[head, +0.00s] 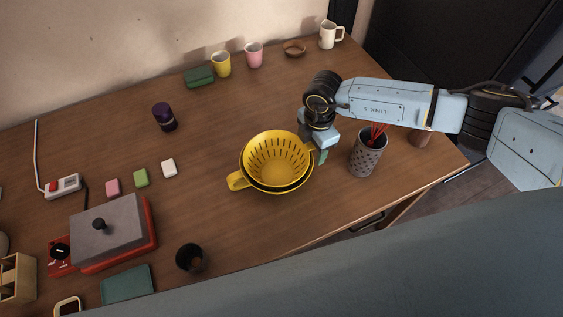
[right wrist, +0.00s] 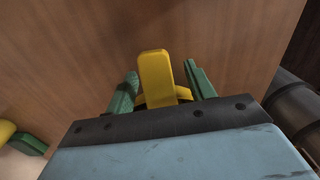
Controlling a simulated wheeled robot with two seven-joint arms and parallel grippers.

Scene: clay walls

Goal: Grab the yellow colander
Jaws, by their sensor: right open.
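The yellow colander (head: 277,152) sits upright near the middle of the wooden table, with slots in its wall and a handle sticking out at the left. A second yellow rim shows just under it; I cannot tell whether this is a separate bowl. My right gripper (head: 322,157) is at the colander's right side, pointing down, and hides part of that edge. In the right wrist view, a yellow handle (right wrist: 156,78) stands between the two green fingers of the open right gripper (right wrist: 162,82), with gaps on both sides. My left gripper is out of view.
A grey perforated cup (head: 366,157) with red sticks stands close to the right of the gripper, under my arm. A black cup (head: 190,258) stands near the front edge. Mugs line the wall. The table (head: 225,130) behind the colander is clear.

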